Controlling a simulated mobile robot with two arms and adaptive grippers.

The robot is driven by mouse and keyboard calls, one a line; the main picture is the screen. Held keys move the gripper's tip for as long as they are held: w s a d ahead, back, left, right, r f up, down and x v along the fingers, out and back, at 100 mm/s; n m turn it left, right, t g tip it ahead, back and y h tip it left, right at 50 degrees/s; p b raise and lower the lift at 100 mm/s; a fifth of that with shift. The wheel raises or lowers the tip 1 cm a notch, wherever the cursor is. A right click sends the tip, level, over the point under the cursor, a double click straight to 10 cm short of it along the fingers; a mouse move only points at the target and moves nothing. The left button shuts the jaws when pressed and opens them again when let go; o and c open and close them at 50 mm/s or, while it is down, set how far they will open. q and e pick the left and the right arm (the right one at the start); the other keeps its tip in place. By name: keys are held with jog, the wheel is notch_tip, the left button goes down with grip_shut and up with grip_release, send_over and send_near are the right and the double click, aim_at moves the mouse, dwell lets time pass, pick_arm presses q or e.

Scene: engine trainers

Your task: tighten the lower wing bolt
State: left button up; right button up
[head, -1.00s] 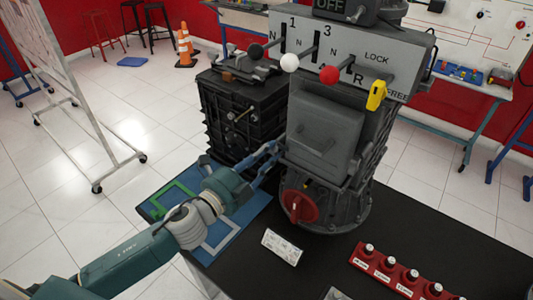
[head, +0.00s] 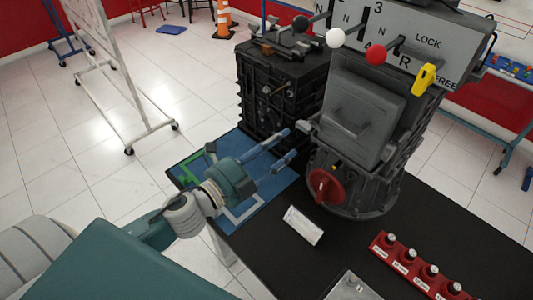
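A grey gearbox unit (head: 366,97) stands on the black table. A small pale grey piece (head: 303,128) sticks out from its left edge; it may be the lower wing bolt, but it is too small to tell. My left gripper (head: 291,144) reaches in from the left, low beside the gearbox. Its two blue fingers are apart with nothing seen between them. The tips are just left of and below the grey piece, with a small gap in the picture. My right gripper is out of view.
A black ribbed housing (head: 262,112) stands behind my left gripper. A red knob (head: 325,186) is on the gearbox's lower front. A white card (head: 303,225) and a red rack (head: 420,268) lie on the black table top (head: 350,245). A blue mat (head: 277,190) lies under the gripper.

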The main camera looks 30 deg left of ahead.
pick_arm(q)
jog(key=v, duration=0.4)
jog(key=shift+s, duration=0.25)
dwell(0.3)
